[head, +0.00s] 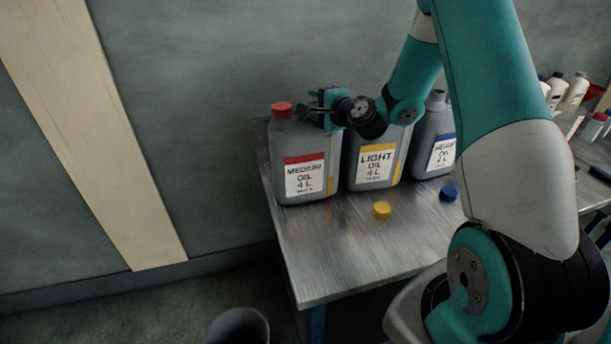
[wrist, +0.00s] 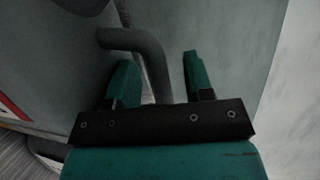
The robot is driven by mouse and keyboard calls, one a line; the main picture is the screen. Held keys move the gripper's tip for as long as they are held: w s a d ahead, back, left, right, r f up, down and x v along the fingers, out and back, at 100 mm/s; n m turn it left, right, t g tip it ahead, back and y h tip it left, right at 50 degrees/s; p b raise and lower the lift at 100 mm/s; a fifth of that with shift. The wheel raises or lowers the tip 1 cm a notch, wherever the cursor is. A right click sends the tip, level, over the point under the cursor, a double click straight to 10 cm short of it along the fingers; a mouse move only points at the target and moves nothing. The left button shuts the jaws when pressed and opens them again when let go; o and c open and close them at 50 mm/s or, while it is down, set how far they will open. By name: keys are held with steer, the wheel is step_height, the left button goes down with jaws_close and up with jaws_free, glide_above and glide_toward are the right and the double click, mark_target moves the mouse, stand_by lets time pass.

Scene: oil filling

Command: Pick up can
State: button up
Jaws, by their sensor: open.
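Three grey oil cans stand upright in a row on a metal table. The medium oil can (head: 283,150) has a red label and a red cap (head: 282,109). The light oil can (head: 368,180) has a yellow label; its top is hidden behind my arm. The heavy oil can (head: 436,124) has a blue label and an uncapped neck. My gripper (head: 308,111) is just right of the red cap, at the top of the medium oil can. In the wrist view my gripper (wrist: 158,75) is open, and a grey can handle (wrist: 145,45) passes between its fingers.
A yellow cap (head: 382,209) and a blue cap (head: 448,194) lie on the table (head: 335,255) in front of the cans. White bottles (head: 575,90) stand at the far right. A wall is close behind the cans. The table's front left is clear.

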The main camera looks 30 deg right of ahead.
jaws_close()
stand_by(1.2)
steer(key=shift+r, duration=0.15)
